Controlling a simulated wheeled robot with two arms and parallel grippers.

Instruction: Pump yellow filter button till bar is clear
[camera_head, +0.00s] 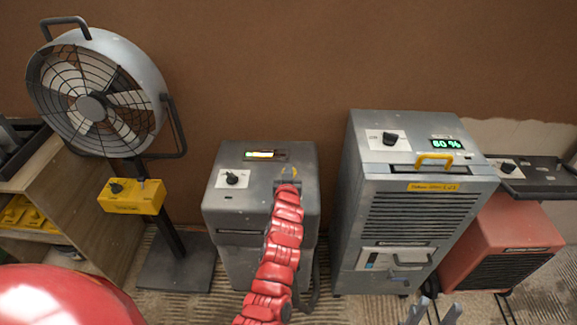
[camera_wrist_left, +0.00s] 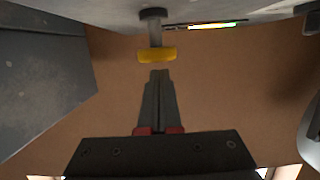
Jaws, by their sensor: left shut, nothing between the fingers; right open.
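The grey filter unit (camera_head: 222,207) stands at mid-picture with a dial and a lit bar (camera_head: 262,154) on its top. The bar also shows in the left wrist view (camera_wrist_left: 213,26), coloured from yellow-orange to green. The yellow button (camera_wrist_left: 156,55) sits on a grey stem with a dark collar in the wrist view. In the head view it is mostly hidden by my arm. My left gripper (camera_wrist_left: 160,76) is shut and empty, its tips just short of the button with a small gap. My right gripper (camera_head: 434,311) is open and empty at the bottom edge.
A fan (camera_head: 95,100) with a yellow control box (camera_head: 132,196) stands left, beside wooden shelving (camera_head: 50,165). A tall grey machine (camera_head: 345,205) with a green "60 %" display (camera_head: 447,144) and yellow handle stands right of the unit. A red heater (camera_head: 512,235) is further right.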

